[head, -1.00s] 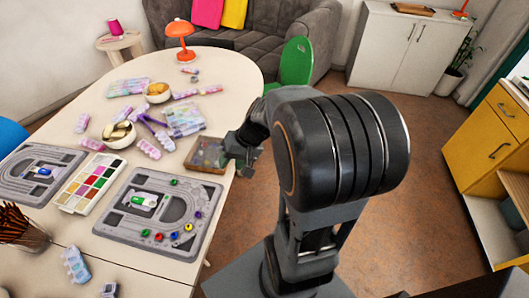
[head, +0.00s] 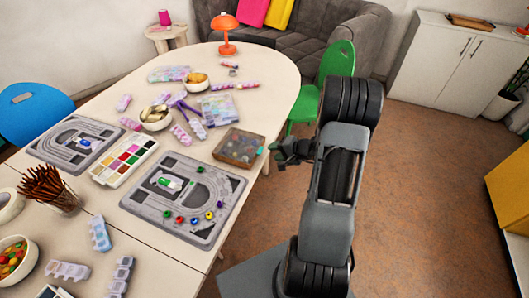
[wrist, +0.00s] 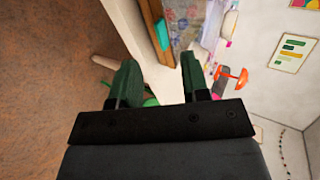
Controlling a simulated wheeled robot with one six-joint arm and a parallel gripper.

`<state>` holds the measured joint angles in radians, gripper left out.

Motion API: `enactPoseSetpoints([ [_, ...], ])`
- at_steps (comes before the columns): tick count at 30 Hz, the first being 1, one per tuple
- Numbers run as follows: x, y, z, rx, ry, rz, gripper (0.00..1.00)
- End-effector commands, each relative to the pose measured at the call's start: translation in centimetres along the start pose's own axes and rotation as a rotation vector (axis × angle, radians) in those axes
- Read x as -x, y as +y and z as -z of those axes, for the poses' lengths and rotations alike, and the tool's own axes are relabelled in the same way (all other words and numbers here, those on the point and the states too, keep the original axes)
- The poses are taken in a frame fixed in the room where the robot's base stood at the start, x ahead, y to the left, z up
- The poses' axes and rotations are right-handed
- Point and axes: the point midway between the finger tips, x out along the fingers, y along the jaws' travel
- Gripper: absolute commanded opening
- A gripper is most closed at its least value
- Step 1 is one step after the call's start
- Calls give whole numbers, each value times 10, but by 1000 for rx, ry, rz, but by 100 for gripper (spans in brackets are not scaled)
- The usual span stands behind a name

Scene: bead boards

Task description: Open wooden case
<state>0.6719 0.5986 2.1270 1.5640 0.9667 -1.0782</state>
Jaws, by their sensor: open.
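The wooden case (head: 218,153) is a low brown box near the right edge of the white table. Small coloured bits show through its top, which looks clear and closed. My gripper (head: 276,152) is just right of the case, past the table's edge, and apart from it. In the wrist view my gripper (wrist: 158,78) is open, with two dark green-tinted fingers and nothing between them. A brown wooden side of the case (wrist: 154,22) shows beyond the fingers at the top of that view.
A grey bead board (head: 232,205) lies front-left of the case. A clear box of beads (head: 218,108) lies behind it. A green chair (head: 338,62) stands behind my arm, close to the table. The floor (head: 430,190) right of my arm is clear.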

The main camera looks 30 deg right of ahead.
Motion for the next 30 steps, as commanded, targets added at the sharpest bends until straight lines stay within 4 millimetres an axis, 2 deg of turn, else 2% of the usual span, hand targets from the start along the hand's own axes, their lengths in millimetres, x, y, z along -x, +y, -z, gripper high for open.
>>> enactPoseSetpoints([
  [1,-10,0,-1,0,-5,-1,42],
  [6,-36,0,-1,0,-3,-1,42],
  [12,-56,0,-1,0,-3,-1,42],
  [18,-64,0,0,0,-1,-1,42],
  [27,-66,0,0,0,-1,-1,42],
  [30,-66,0,0,0,-1,-1,34],
])
